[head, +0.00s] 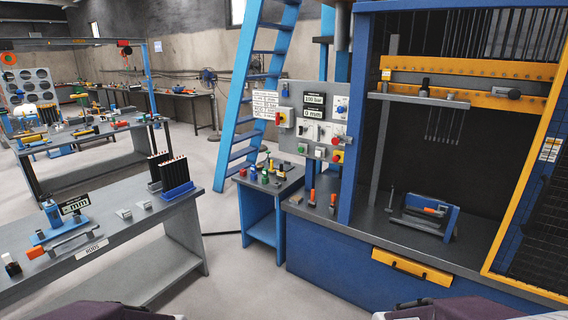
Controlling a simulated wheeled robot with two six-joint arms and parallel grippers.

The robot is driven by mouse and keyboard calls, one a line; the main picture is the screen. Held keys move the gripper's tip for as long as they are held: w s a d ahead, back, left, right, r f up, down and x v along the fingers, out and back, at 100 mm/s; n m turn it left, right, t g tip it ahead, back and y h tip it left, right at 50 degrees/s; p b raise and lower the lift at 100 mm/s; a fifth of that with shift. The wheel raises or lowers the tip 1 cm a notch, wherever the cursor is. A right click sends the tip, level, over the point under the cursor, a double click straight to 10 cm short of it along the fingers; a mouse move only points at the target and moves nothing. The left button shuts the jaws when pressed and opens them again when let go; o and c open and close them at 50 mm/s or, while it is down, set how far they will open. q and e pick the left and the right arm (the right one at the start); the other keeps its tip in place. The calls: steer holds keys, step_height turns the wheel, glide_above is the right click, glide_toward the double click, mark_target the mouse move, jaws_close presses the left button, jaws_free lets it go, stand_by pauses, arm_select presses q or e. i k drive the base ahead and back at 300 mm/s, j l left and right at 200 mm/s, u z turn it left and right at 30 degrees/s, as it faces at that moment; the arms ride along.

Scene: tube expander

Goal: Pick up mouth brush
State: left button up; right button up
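I cannot tell for sure which thing is the mouth brush. Two small upright tools with orange parts, one on the left (312,197) and one on the right (333,200), stand on the blue machine's ledge below the control panel. A tool with an orange end (38,252) lies on the near left bench, and a small black-and-white item (12,266) is beside it. My gripper fingers cannot be made out, and nothing held is visible.
The near left bench (110,232) carries a blue fixture (52,216) and a blue rack of dark rods (177,190). A small blue table (265,208) with coloured pieces stands mid-view. The blue machine (340,258) fills the right. Floor between bench and machine is clear.

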mark_target(311, 202)
steer(key=i+z, duration=0.15)
steer(key=i, duration=0.35)
steer(key=i+j+z, duration=0.15)
steer(key=i, duration=0.3)
steer(key=i+j+z, duration=0.2)
steer(key=i, duration=0.3)
steer(key=i+j+z, duration=0.15)
steer(key=i, duration=0.3)
steer(key=i+j+z, duration=0.15)
steer(key=i+j, duration=0.2)
steer(key=i+j+z, duration=0.1)
steer(key=i, duration=0.25)
steer(key=i+j+z, duration=0.1)
steer(key=i, duration=0.3)
steer(key=i+j+z, duration=0.1)
steer(key=i, duration=0.25)
steer(key=j, duration=0.1)
